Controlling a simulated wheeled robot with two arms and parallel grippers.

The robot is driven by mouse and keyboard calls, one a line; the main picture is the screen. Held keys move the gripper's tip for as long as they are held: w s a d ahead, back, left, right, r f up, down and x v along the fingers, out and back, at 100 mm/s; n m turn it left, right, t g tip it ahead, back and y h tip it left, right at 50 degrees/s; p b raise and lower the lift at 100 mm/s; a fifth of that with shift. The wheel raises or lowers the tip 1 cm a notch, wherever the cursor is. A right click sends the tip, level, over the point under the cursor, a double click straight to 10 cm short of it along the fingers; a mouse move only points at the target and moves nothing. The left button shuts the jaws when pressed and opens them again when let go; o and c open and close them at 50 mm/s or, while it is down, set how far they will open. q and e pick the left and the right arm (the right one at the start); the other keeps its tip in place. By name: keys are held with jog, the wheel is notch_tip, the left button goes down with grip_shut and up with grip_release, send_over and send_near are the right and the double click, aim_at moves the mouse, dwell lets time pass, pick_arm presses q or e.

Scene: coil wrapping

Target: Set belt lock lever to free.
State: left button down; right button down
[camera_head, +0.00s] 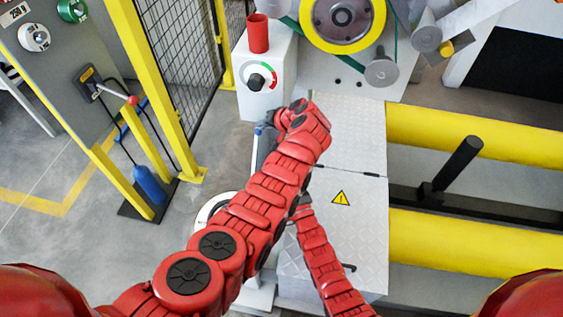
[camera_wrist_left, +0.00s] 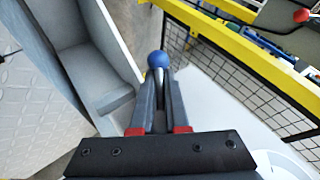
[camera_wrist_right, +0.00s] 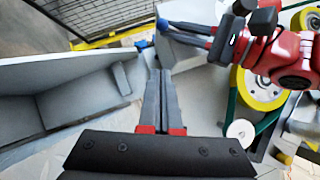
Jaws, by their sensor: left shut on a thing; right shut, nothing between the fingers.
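The belt lock lever shows as a blue ball knob (camera_wrist_left: 157,59) on a thin shaft in the left wrist view. My left gripper (camera_wrist_left: 155,103) is shut on the lever's shaft, just below the knob. In the head view, the knob (camera_head: 258,130) is small beside my left gripper (camera_head: 267,129), below the white dial box. The right wrist view also shows the knob (camera_wrist_right: 162,25) and my left gripper (camera_wrist_right: 188,30). My right gripper (camera_wrist_right: 159,82) is shut and empty, apart from the lever. In the head view it is hidden behind my left arm.
A white box (camera_head: 249,103) with a red-green dial and a red cup (camera_head: 258,34) stands behind the lever. A yellow-framed mesh fence (camera_head: 165,90) is to the left. Yellow rollers (camera_head: 470,135) lie to the right. My arms cross closely over the checker-plate cover (camera_head: 350,225).

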jog(key=w+a+r, duration=0.3)
jog(key=w+a, duration=0.3)
jog(key=w, duration=0.3)
jog(key=shift+r, duration=0.2)
jog(key=shift+a, duration=0.1)
